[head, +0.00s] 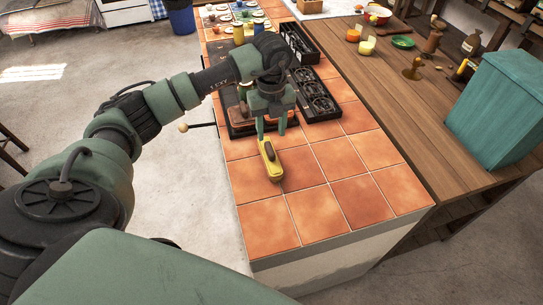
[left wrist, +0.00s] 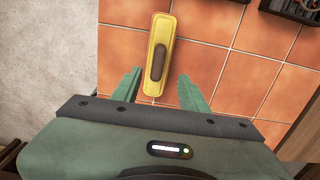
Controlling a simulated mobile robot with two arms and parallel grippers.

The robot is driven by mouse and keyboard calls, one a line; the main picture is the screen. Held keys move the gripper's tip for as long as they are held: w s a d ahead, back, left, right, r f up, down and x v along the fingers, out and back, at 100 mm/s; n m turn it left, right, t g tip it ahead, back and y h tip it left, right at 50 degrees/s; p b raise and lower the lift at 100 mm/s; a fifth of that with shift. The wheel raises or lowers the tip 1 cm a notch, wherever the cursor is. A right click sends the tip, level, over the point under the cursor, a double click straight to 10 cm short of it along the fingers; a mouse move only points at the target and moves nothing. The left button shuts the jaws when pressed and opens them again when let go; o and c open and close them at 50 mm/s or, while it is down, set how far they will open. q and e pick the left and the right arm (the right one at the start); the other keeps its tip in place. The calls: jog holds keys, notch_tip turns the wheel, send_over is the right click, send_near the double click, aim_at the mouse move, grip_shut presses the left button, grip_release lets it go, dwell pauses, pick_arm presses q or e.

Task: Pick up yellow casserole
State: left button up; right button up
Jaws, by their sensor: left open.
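The yellow casserole (head: 270,159) is a narrow, elongated yellow piece with a dark brown strip on top. It rests on the orange tiled counter (head: 268,214). My left gripper (head: 270,128) is open and empty above the tiles, at the casserole's far end in the head view. Its two green fingers (left wrist: 159,82) stand apart in the left wrist view. I cannot tell whether they touch the casserole. My right gripper is not in view.
A teal box (head: 497,108) stands on the wooden table (head: 408,98) at right, with a green dish (head: 403,42) and candles farther back. The front tiles are clear.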

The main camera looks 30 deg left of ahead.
aim_at(270, 148)
pick_arm(q)
jog(key=f+p, duration=0.1)
jog(key=f, duration=0.1)
jog(key=f+p, duration=0.1)
jog(key=f, duration=0.2)
jog(key=shift+s+a+f, duration=0.1)
jog(key=shift+s+f, duration=0.1)
jog(key=shift+f, duration=0.55)
jog(key=shift+c, duration=0.3)
grip_shut()
jog(key=shift+w, duration=0.1)
dwell(0.4)
